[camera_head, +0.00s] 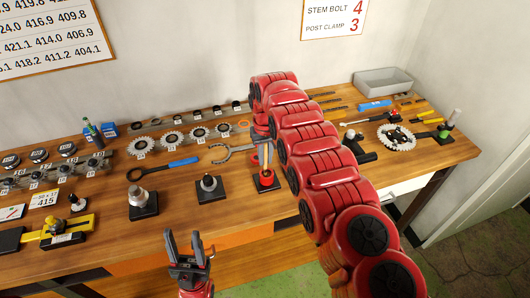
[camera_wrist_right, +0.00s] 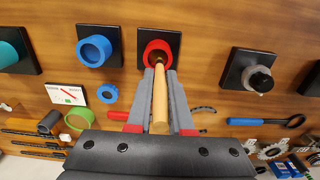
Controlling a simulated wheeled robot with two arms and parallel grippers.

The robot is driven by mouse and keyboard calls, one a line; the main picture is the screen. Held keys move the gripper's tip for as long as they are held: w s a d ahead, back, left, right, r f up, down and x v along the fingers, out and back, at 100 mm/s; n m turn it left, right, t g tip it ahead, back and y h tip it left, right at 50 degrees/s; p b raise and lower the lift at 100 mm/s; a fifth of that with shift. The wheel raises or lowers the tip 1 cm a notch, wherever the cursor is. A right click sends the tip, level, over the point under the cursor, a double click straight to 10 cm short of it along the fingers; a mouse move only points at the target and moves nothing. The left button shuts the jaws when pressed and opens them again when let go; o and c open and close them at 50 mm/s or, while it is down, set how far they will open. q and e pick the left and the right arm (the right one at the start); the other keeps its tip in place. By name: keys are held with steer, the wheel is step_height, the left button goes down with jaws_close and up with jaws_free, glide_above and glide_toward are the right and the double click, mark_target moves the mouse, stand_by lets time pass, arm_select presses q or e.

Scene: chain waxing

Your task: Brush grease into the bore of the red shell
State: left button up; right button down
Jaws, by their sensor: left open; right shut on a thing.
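The red shell (camera_wrist_right: 157,44) stands on a black base in the right wrist view, bore facing the camera. My right gripper (camera_wrist_right: 162,78) is shut on the wooden handle of the brush (camera_wrist_right: 160,112). The brush's far end is at the red shell's bore; how deep it reaches is hidden. In the head view, my right gripper (camera_head: 263,143) is above the red shell (camera_head: 266,179), which shows only partly on its base. My left gripper (camera_head: 188,257) is open and empty, in front of the table's front edge.
A blue shell (camera_wrist_right: 94,51) on a black base stands left of the red one in the wrist view. A grey threaded part (camera_wrist_right: 258,78) on its base stands to the right. My right arm hides part of the table in the head view. Loose rings, including a blue ring (camera_wrist_right: 108,93), lie nearby.

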steer(key=shift+s+d+p, duration=0.35)
steer(key=shift+s+p, duration=0.35)
steer(key=shift+p, duration=1.95)
steer(key=shift+f, duration=0.1)
steer(key=shift+w+a+f+b, duration=0.1)
steer(key=shift+a+b, duration=0.1)
steer(key=shift+b, duration=0.45)
steer(key=shift+w+a, duration=0.1)
steer(key=shift+a, duration=0.05)
steer(key=shift+w+a+r+b, duration=0.1)
steer(key=shift+a+r+b, duration=0.1)
steer(key=shift+b, duration=0.15)
steer(key=shift+d, duration=0.1)
steer(key=shift+w+d+b, duration=0.2)
steer(key=shift+d+b, duration=0.1)
steer(key=shift+d, duration=0.55)
